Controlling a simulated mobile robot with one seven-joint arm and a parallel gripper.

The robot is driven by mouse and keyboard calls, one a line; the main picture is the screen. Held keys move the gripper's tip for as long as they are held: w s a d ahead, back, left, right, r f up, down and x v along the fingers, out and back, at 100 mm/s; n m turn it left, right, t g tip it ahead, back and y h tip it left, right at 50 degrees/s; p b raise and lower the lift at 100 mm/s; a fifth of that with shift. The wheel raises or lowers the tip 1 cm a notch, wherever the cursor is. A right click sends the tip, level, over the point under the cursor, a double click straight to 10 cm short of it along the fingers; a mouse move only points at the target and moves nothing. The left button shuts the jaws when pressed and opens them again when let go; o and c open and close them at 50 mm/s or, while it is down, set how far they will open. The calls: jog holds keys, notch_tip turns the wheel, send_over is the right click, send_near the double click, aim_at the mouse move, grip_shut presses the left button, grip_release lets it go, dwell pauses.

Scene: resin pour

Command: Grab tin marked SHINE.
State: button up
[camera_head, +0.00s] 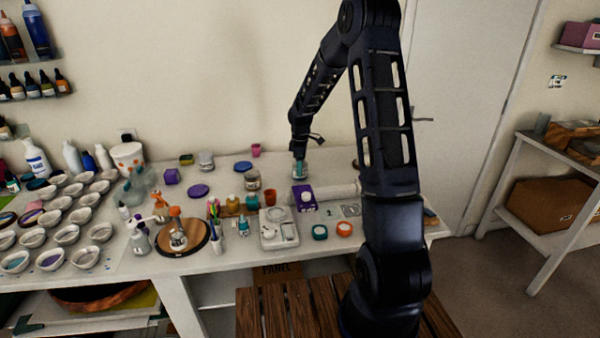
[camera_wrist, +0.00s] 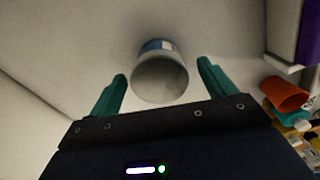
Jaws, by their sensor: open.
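A small round tin with a pale grey end and a blue and white label (camera_wrist: 160,78) stands on the table in the wrist view. Its wording cannot be read, so I cannot confirm that it says SHINE. My gripper (camera_wrist: 162,70) is open, its two teal fingers spread on either side of the tin with gaps, the tin just ahead between the tips. In the head view my gripper (camera_head: 300,165) reaches down to the back of the table, where the tin (camera_head: 300,176) is partly hidden by the fingers.
Similar tins stand to the left, a brown-labelled one (camera_head: 252,181) and a pale one (camera_head: 206,161). The table's left side is crowded with bowls.

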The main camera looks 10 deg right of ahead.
notch_tip(320, 180, down, 4)
jog(key=shift+w+a+r, duration=0.1)
jog(key=shift+r, duration=0.1)
jog(key=shift+c, duration=0.2)
jog(key=c, duration=1.1)
jog(key=shift+r, duration=0.1)
jog(key=shift+c, duration=0.2)
